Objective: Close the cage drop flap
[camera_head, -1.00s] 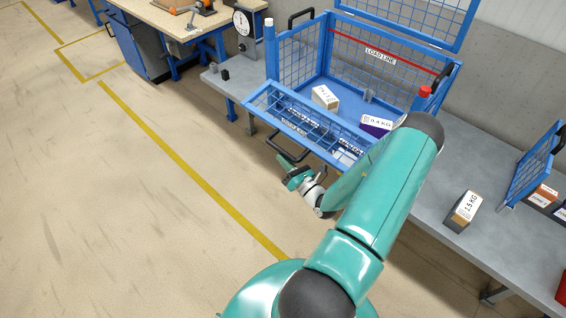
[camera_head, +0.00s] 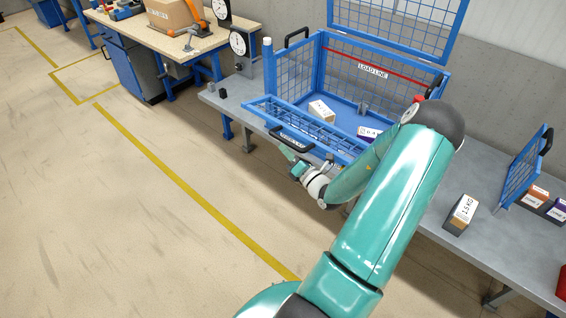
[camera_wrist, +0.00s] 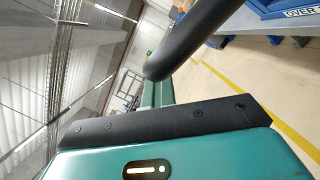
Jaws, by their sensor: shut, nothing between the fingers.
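The blue mesh cage (camera_head: 297,72) stands on the grey bench in the head view. Its drop flap (camera_head: 262,106) leans outward from the cage front. A black handle (camera_head: 292,140) sits on the flap's outer edge. My gripper (camera_head: 289,153) is shut and empty, just below and close to that handle; I cannot tell whether they touch. In the wrist view, a dark finger edge (camera_wrist: 165,125) fills the lower part. A black rounded bar (camera_wrist: 190,40), which looks like the handle, crosses close above it. My arm hides the flap's right end.
Boxes (camera_head: 322,110) lie inside the cage. A 1.5 KG box (camera_head: 461,213) and a blue mesh panel (camera_head: 525,170) are on the bench (camera_head: 425,207) at right. A dial scale (camera_head: 240,45) stands left of the cage. The floor at left is clear.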

